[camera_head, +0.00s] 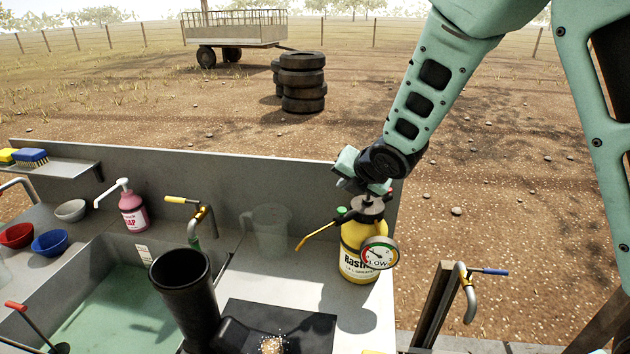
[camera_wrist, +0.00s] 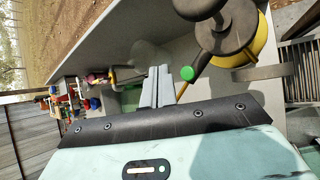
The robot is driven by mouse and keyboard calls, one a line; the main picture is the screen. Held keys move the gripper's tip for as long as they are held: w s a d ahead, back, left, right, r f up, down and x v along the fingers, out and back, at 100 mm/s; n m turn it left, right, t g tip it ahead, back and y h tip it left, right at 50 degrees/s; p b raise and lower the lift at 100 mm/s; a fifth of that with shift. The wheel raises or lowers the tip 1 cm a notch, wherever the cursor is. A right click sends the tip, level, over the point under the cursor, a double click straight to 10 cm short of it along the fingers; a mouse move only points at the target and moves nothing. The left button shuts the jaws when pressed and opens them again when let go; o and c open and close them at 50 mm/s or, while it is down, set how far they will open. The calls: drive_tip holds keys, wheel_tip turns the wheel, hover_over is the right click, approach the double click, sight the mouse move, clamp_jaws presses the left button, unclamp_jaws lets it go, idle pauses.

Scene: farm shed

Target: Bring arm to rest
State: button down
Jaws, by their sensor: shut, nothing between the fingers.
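My gripper (camera_wrist: 156,86) shows in the wrist view as two grey fingers closed together, with nothing between them. In the head view my arm comes down from the upper right and ends just above the yellow pressure sprayer (camera_head: 352,250); the fingertips cannot be made out there. The sprayer stands upright at the right end of the sink counter (camera_head: 310,284). Its round gauge faces me, and my wrist is close over its black pump top. In the wrist view the sprayer (camera_wrist: 262,45) is to the right of the fingers, apart from them.
Left of the sprayer are a clear jug (camera_head: 268,226), a tap (camera_head: 205,215) and a black cylinder (camera_head: 186,300) by the water-filled basin (camera_head: 105,310). A pink soap bottle (camera_head: 133,210) and bowls stand farther left. Behind the backsplash is open dirt with stacked tyres (camera_head: 302,82).

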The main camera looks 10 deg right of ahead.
drive_tip(key=s+a+f+m+g+b, duration=0.2)
drive_tip(key=s+m, duration=0.5)
drive_tip(key=s, duration=0.5)
drive_tip(key=s+a+f+m+g+h+b, duration=0.1)
drive_tip(key=s+a+f+m+g+b, duration=0.1)
drive_tip(key=s+m+g+b, duration=0.2)
drive_tip(key=s+a+f+m+g+b, duration=0.2)
drive_tip(key=s+m, duration=0.8)
drive_tip(key=s, duration=1)
drive_tip(key=shift+a+f+m+g+b, duration=0.25)
drive_tip(key=shift+f+m+g+b, duration=0.2)
drive_tip(key=shift+b, duration=0.6)
